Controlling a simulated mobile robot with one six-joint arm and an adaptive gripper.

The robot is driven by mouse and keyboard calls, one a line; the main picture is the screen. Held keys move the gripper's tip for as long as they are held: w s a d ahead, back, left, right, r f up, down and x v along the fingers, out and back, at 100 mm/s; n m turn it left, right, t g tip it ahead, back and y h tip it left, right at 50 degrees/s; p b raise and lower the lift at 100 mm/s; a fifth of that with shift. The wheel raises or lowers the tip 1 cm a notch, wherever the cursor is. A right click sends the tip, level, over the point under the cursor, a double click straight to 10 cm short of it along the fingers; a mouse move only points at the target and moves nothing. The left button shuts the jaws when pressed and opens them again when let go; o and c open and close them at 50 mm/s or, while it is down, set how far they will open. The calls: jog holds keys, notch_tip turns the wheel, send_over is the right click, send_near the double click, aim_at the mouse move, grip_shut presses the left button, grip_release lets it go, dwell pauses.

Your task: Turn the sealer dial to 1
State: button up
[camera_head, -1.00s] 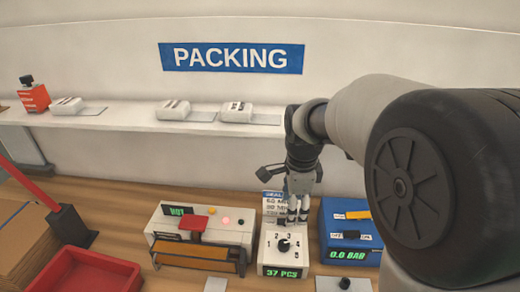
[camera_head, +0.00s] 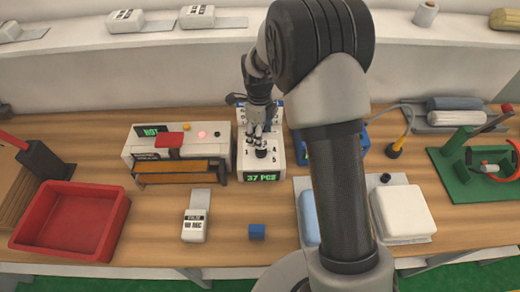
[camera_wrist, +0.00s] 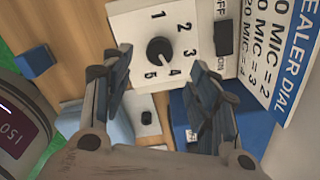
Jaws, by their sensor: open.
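The sealer dial is a round black knob (camera_wrist: 159,50) on a white panel (camera_wrist: 133,35) marked 1 to 5. In the head view the knob (camera_head: 262,152) sits on top of the white box (camera_head: 276,168) with a green "37 PCS" display. My gripper (camera_head: 257,138) is just above it, pointing down and partly hiding the numbers. In the wrist view my gripper (camera_wrist: 163,88) is open and empty, one finger to each side of the dial.
The sealing machine (camera_head: 141,142) with a red handle stands left of the dial box. A "SEALER DIAL" card (camera_wrist: 277,50) and a black switch (camera_wrist: 224,38) are close by. A blue cube (camera_head: 257,231) and a red tray (camera_head: 110,222) are in front.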

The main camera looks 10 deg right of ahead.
aim_at(261, 152)
notch_tip(261, 152, down, 8)
jog(key=shift+f+b, duration=0.15)
jog(key=shift+b, duration=0.55)
jog(key=c, duration=1.1)
